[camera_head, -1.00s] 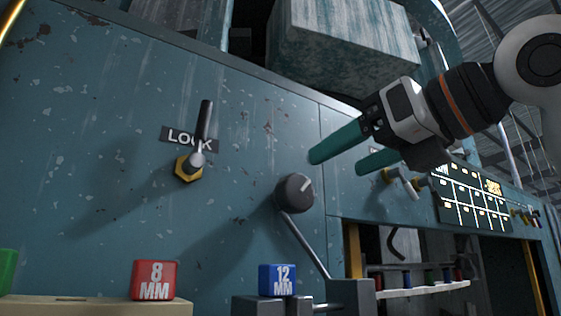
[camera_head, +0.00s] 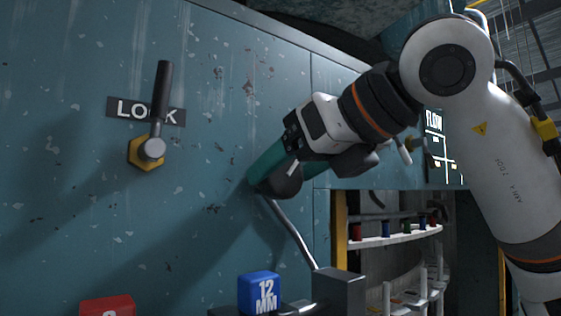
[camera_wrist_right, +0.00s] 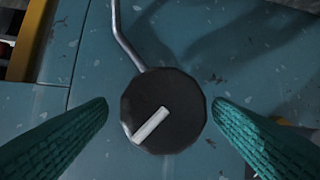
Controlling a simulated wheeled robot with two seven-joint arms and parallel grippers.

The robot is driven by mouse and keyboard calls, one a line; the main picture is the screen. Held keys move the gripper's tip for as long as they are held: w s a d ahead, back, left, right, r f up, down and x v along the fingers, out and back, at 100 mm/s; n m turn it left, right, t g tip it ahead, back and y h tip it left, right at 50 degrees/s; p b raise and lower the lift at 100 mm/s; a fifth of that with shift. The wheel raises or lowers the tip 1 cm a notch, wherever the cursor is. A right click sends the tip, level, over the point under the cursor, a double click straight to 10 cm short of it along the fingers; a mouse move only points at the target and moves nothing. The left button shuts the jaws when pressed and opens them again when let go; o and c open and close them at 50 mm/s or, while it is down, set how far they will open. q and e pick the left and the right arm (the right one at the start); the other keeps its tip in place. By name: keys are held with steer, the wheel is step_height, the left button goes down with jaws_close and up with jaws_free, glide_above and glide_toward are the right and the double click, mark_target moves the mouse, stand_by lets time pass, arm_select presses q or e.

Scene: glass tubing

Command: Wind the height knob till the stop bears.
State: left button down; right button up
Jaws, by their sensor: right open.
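The round black knob (camera_head: 285,183) with a white pointer mark sits on the blue-green panel, with a bent metal rod below it. My right gripper (camera_head: 272,177) is at the knob, its green fingers reaching toward the panel. In the right wrist view, the knob (camera_wrist_right: 162,111) lies between the two open green fingers (camera_wrist_right: 160,116), with a visible gap on each side. The mark lies slanted across the knob's face. In the head view one finger is mostly hidden behind the knob and gripper body. No knob label is readable. My left gripper is not in view.
A LOCK lever (camera_head: 158,105) on a brass nut stands left of the knob. Below are a blue 12 MM block (camera_head: 259,291), a red block (camera_head: 107,306) and a grey metal block (camera_head: 339,292). A curved white rack (camera_head: 395,238) is at the lower right.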

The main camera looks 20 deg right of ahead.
steer(key=shift+x, duration=0.95)
steer(key=c, duration=1)
steer(key=shift+o, duration=0.2)
steer(key=m+y+b, duration=0.1)
steer(key=m+b, duration=0.1)
steer(key=b, duration=0.1)
steer(key=shift+f+y+b, duration=0.25)
steer(key=shift+y+b, duration=0.05)
steer(key=shift+y, duration=0.1)
steer(key=shift+m+y+b, duration=0.7)
steer(key=shift+m+b, duration=0.45)
steer(key=shift+m, duration=0.05)
steer(key=shift+r+m+y+b, duration=0.15)
steer(key=shift+m+y+b, duration=0.15)
steer(key=shift+m+b, duration=0.2)
steer(key=shift+r, duration=0.1)
